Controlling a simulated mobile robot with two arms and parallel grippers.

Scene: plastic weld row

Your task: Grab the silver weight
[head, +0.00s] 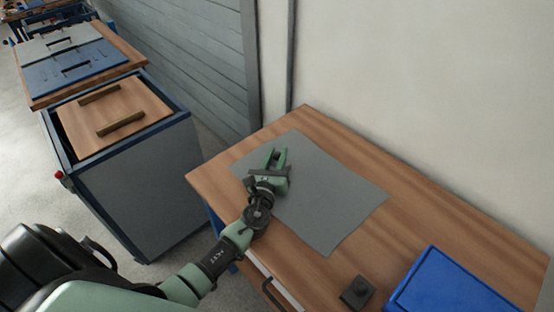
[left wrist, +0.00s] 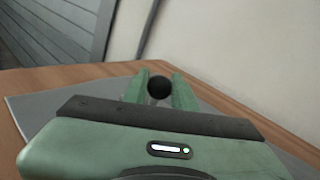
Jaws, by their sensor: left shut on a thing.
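My left gripper (head: 277,154) is over the grey mat (head: 335,205) on the wooden table. Its green fingers point toward the wall. In the left wrist view, the fingers (left wrist: 159,90) are shut on a dark round thing (left wrist: 159,87). No clearly silver weight shows elsewhere. My right gripper is not in view.
A grey cabinet with a wooden lid (head: 110,118) stands left across a gap. The wall (head: 420,80) is behind the table. Much of the mat is bare.

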